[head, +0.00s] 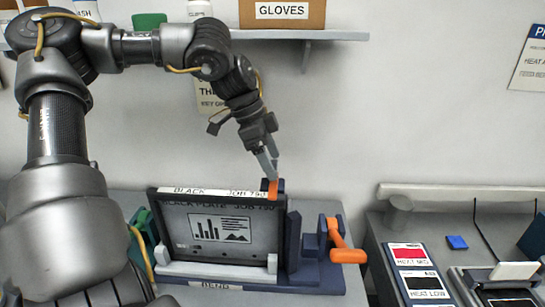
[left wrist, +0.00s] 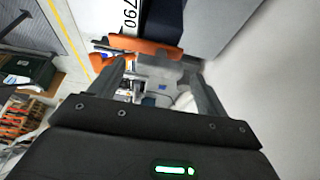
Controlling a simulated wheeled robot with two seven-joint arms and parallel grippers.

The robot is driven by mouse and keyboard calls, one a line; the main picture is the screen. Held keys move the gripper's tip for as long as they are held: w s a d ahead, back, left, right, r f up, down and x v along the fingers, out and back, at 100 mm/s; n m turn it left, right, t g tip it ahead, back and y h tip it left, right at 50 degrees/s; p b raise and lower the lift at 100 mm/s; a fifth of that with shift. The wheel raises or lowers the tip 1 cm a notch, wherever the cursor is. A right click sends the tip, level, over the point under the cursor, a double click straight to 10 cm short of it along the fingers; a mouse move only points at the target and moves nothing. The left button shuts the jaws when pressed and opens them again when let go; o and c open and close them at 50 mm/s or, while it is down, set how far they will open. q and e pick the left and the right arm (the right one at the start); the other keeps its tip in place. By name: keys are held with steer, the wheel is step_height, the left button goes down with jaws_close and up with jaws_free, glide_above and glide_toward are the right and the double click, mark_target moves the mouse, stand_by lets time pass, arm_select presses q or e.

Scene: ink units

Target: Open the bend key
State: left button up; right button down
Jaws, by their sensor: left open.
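The bending unit, with its BEND label (head: 215,286), stands on a grey bench. It holds a dark plate (head: 220,228) upright under a BLACK JOB strip. A small orange piece (head: 272,187) sits at the plate's top right corner. A larger orange handle (head: 345,254) sticks out on the unit's right side; I cannot tell which orange part is the bend key. My left gripper (head: 268,168) points down just above the small orange piece. In the left wrist view an orange part (left wrist: 146,47) lies just beyond the open fingertips (left wrist: 155,70); contact is unclear.
A shelf (head: 335,36) with a GLOVES box (head: 282,12) and bottles hangs above. A second bench to the right holds a red HEAT card (head: 410,257), a blue block (head: 457,242) and a grey cylinder (head: 398,212). A green object (head: 143,232) is left of the unit.

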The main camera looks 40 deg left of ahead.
arm_select(q)
steer(key=shift+d+f, duration=0.15)
steer(key=shift+f, duration=0.15)
steer(key=shift+c, duration=0.5)
steer(key=c, duration=1.3)
steer(key=shift+r, duration=0.1)
